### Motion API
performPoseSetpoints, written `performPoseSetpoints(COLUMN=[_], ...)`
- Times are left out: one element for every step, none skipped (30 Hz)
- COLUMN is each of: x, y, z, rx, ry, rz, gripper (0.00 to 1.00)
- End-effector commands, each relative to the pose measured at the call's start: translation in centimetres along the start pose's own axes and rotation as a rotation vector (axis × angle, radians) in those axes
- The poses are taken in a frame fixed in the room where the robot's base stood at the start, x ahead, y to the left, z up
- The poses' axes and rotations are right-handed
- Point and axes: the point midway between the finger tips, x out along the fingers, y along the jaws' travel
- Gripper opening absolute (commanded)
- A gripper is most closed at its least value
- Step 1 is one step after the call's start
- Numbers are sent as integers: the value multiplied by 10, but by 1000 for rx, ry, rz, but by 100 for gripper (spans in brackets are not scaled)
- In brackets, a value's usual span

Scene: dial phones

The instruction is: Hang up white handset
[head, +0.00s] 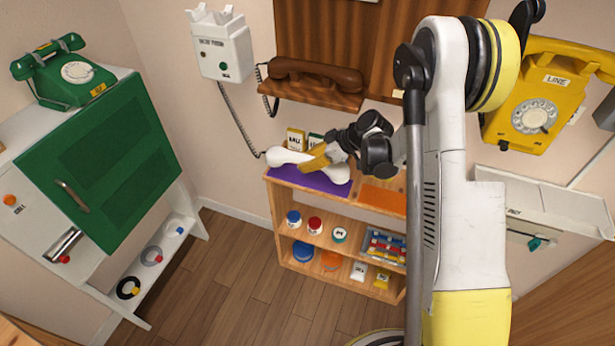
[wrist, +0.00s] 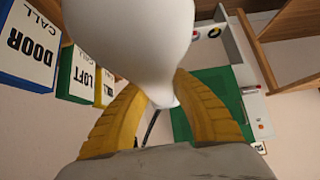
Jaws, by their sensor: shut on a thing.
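The white handset (head: 290,158) is just above the purple mat on top of the wooden shelf; I cannot tell whether it touches the mat. My gripper (head: 318,160) is shut on it, the yellow fingers around its middle. In the wrist view the white handset (wrist: 135,40) fills the upper middle, between the yellow fingers of my gripper (wrist: 160,105). The white wall phone base (head: 222,50) hangs on the wall above and left, with empty prongs on top. A dark cord runs from it down to the handset.
A brown handset (head: 315,75) rests on a wooden wall ledge above the shelf (head: 275,205). A green phone (head: 65,72) stands on the left cabinet (head: 110,160). A yellow phone (head: 535,110) hangs at right. Small labelled boxes (head: 295,138) stand behind the white handset.

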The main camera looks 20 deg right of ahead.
Motion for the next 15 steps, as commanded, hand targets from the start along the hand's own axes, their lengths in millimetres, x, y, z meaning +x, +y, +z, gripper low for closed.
performPoseSetpoints(x=[5, 9, 12, 13, 14, 15, 16, 17, 20, 23, 26, 31, 36, 39, 44], y=[4, 3, 2, 2, 2, 2, 2, 2, 2, 2, 2, 2, 2, 3, 4], z=[4, 8, 11, 12, 13, 14, 15, 17, 19, 22, 26, 31, 35, 39, 44], rx=[0, -1, 0, 0, 0, 0, 0, 0, 0, 0, 0, 0, 0, 0, 0], ry=[0, 0, 1, 1, 1, 1, 1, 1, 1, 1, 1, 1, 1, 1, 1], rz=[0, -1, 0, 0, 0, 0, 0, 0, 0, 0, 0, 0, 0, 0, 0], gripper=[0, 0, 0, 0, 0, 0, 0, 0, 0, 0, 0, 0, 0, 0, 0])
